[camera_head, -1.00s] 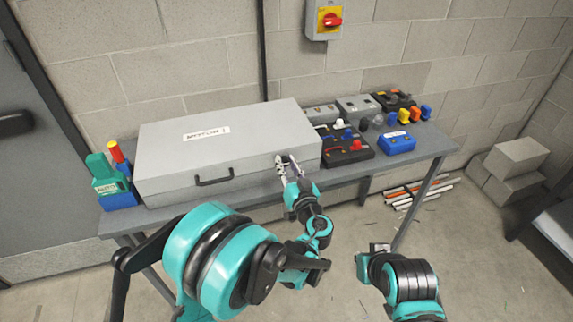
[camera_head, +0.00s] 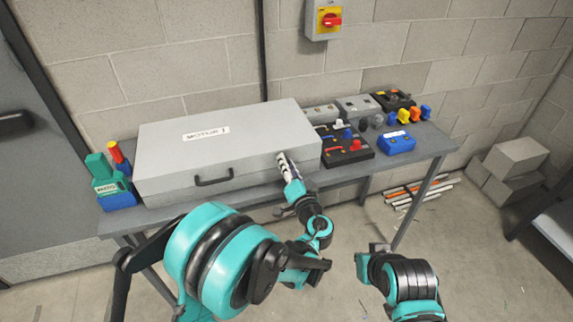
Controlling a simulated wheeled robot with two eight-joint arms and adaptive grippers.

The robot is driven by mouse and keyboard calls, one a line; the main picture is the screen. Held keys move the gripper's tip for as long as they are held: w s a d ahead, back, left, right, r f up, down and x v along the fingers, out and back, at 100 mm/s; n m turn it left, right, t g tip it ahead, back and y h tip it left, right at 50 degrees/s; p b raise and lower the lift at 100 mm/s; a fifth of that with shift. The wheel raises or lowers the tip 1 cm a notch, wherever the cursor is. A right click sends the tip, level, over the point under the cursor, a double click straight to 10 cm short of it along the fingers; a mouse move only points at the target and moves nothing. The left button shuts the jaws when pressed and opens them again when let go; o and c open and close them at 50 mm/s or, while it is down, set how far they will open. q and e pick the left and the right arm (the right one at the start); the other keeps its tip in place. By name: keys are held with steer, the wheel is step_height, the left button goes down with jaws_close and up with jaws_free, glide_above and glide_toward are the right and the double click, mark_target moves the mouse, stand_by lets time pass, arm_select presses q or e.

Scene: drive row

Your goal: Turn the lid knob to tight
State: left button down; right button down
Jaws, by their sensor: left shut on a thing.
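A large grey case (camera_head: 160,157) with a closed lid, a white label and a black front handle (camera_head: 214,178) lies on the bench. My left gripper (camera_head: 282,158) is at the right part of the case's front, near the lid edge. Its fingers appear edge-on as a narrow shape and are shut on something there. The lid knob is not visible; the gripper covers the spot where it holds. No tight mark can be made out. Part of my right arm shows at the lower right, but I do not see its gripper.
The bench (camera_head: 425,146) also holds a black switch panel (camera_head: 348,157), a blue box (camera_head: 397,144), grey boxes and coloured knobs on the right. A teal and blue holder (camera_head: 112,188) stands at the left end. A red-yellow switch (camera_head: 330,19) is on the wall.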

arm_select(q)
steer(key=m, duration=0.4)
steer(key=shift+f+m, duration=0.1)
steer(key=shift+m, duration=0.2)
steer(key=m, duration=0.4)
steer(key=shift+m, duration=0.4)
steer(key=c, duration=1.3)
jaws_free()
steer(key=shift+d, duration=0.1)
steer(key=shift+o, duration=0.2)
steer(key=v, duration=1.2)
